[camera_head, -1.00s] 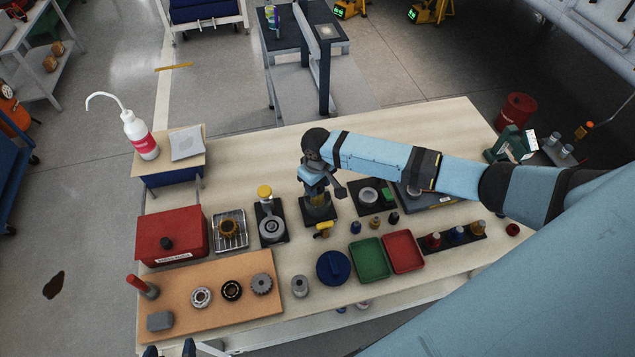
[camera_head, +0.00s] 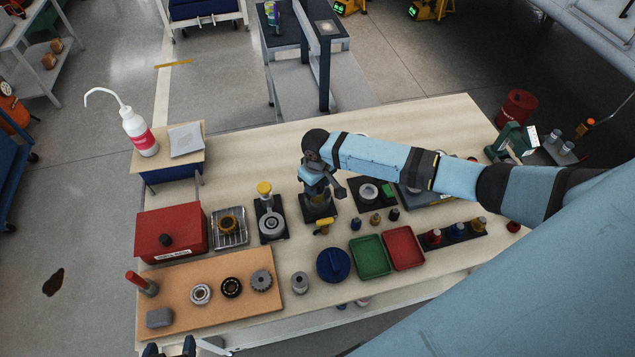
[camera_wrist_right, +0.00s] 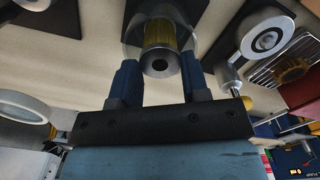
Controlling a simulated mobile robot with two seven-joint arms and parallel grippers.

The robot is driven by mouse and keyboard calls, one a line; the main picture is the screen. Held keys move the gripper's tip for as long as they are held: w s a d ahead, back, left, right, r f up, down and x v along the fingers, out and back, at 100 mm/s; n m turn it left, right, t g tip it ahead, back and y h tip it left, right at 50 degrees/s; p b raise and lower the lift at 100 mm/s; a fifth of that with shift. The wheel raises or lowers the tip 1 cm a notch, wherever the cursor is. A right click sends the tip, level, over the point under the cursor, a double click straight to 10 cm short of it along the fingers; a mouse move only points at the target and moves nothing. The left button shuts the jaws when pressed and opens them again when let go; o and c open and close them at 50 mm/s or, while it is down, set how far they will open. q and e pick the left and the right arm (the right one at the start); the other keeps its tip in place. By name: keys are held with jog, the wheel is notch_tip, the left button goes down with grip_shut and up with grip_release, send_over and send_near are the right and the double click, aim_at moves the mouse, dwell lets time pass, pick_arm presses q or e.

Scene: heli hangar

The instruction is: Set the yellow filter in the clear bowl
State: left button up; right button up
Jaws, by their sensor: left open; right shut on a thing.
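In the right wrist view the yellow filter (camera_wrist_right: 158,36), pleated with a grey end cap and a central hole, sits between the two blue fingers of my right gripper (camera_wrist_right: 160,66). The clear bowl (camera_wrist_right: 132,40) shows as a transparent curved wall around the filter, above a dark square base. How deep the filter sits cannot be told. In the head view my right gripper (camera_head: 318,190) points down over that black base (camera_head: 320,211); it hides most of the filter and bowl.
A black-based fixture with a yellow knob (camera_head: 265,188) stands just left, another black plate (camera_head: 372,195) just right. The table's far side is mostly clear.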

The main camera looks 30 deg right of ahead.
jog(key=shift+f, duration=0.25)
jog(key=o, duration=1)
jog(key=shift+c, duration=0.2)
jog(key=shift+r, duration=0.1)
notch_tip(320, 180, up, 5)
jog(key=p, duration=0.5)
jog(key=shift+p, duration=0.3)
jog(key=shift+r, duration=0.9)
